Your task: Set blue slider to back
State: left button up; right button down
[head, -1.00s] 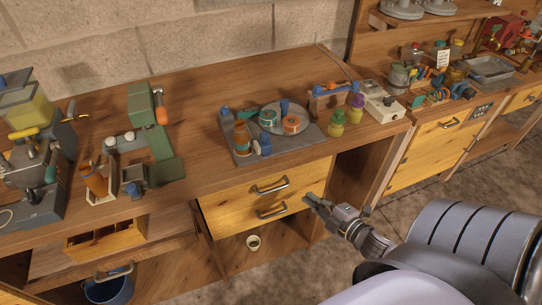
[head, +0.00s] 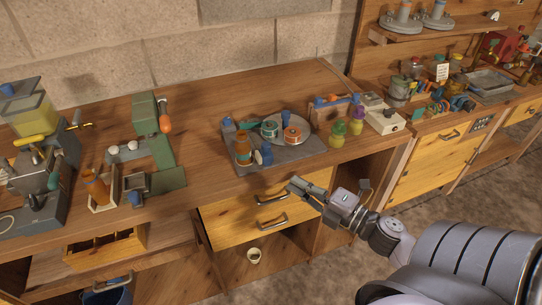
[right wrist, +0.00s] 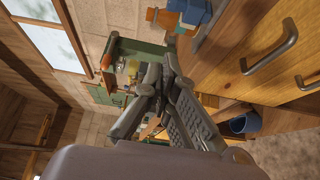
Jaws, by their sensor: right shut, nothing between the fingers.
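Several small blue parts sit on a grey board on the bench (head: 292,161) in the head view: a block at its left edge (head: 229,124), an upright piece at the back (head: 286,117) and a piece at the front (head: 265,154). I cannot tell which is the blue slider. My right gripper (head: 294,187) is shut and empty, below and in front of the board, near the upper drawer handle. In the right wrist view its fingers (right wrist: 160,78) are together, with a blue thing (right wrist: 196,11) beyond them at the top. My left gripper is not in view.
An amber bottle (head: 243,151) and two spools, teal (head: 269,129) and orange (head: 292,135), stand on the board. Green (head: 337,135) and yellow (head: 356,127) bottles stand to its right. A drawer front (head: 235,219) lies below. Bare bench (head: 205,140) shows left of the board.

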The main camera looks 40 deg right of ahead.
aim_at(271, 157)
jog(key=w+p, duration=0.3)
jog(key=w, duration=0.8)
jog(key=shift+w+a, duration=0.15)
jog(key=shift+w, duration=0.2)
